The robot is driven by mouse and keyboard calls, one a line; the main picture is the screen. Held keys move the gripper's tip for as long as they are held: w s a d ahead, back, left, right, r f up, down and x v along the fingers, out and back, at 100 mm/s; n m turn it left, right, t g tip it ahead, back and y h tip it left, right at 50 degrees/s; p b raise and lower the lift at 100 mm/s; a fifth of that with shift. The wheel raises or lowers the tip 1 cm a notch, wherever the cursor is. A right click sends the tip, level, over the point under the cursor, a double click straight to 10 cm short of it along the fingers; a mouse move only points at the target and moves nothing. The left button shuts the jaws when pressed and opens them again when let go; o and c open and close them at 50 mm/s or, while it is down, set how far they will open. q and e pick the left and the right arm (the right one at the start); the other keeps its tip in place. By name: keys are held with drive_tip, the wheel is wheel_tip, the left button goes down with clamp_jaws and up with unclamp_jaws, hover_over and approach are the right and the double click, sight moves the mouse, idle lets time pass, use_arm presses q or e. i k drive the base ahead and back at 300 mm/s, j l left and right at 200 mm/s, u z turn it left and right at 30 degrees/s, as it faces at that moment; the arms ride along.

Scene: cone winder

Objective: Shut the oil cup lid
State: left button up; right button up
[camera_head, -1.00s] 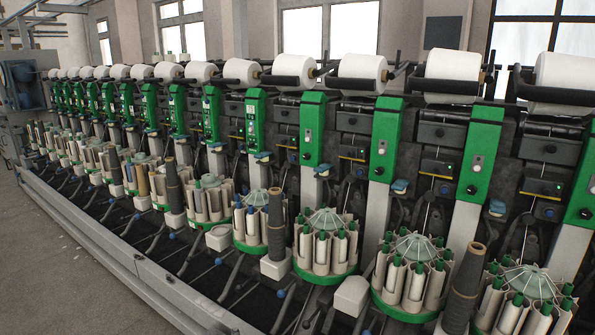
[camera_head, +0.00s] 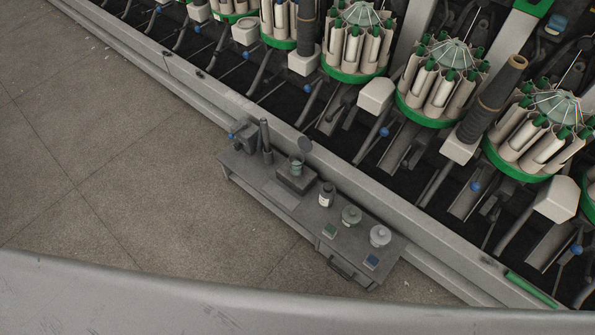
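A small greenish cup (camera_head: 297,169), which looks like the oil cup, stands on a dark block on a low grey workbench (camera_head: 262,185). A round grey disc (camera_head: 305,145) stands raised just behind and above the cup. It looks like the cup's lid in an open position, but the hinge is too small to make out. Neither of my grippers is in view.
The winder's rail (camera_head: 350,178) runs close behind. Floor at left is clear.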

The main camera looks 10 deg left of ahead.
sight(304, 143)
drive_tip(key=i+l+z, duration=0.15)
drive_tip(key=l+z, duration=0.15)
drive_tip(key=z, duration=0.2)
drive_tip(key=i+l+z, duration=0.15)
drive_tip(key=z, duration=0.35)
drive_tip(key=i+l, duration=0.05)
drive_tip(key=l, duration=0.05)
